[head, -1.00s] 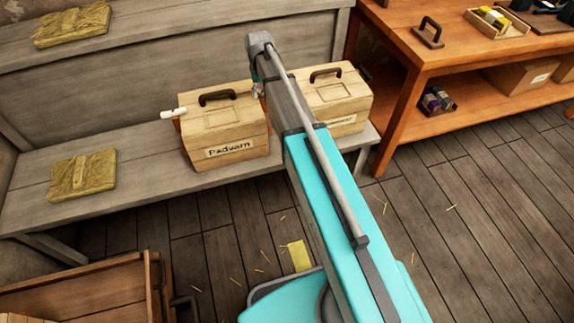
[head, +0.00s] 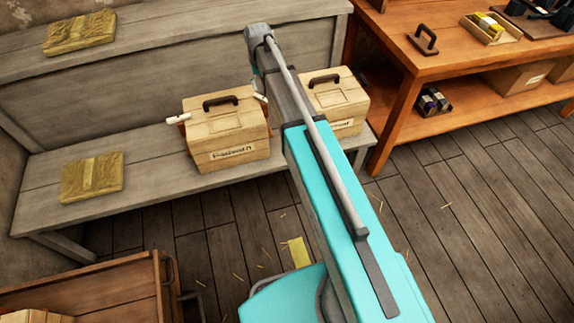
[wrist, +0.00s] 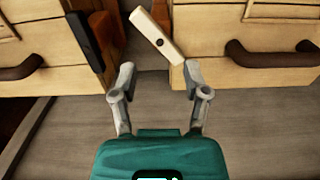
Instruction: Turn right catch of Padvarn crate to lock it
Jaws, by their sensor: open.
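The Padvarn crate (head: 228,132) is a pale wooden box with a dark handle and a name label, standing on the grey bench. Its right catch (head: 260,98) shows as a small pale end beside my arm. In the wrist view, a pale bar with a dark pivot, apparently this catch (wrist: 157,37), lies tilted beside a crate with a dark handle (wrist: 270,55). My gripper (wrist: 160,72) is open, its fingertips just short of the bar's lower end, with nothing between them. In the head view my arm hides the gripper.
A second pale crate (head: 337,105) stands close on the right, leaving a narrow gap. In the wrist view a dark bar (wrist: 85,40) sticks out on the left. The left catch (head: 178,118) is on the Padvarn crate's other side. Straw-coloured blocks (head: 92,177) lie on the bench.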

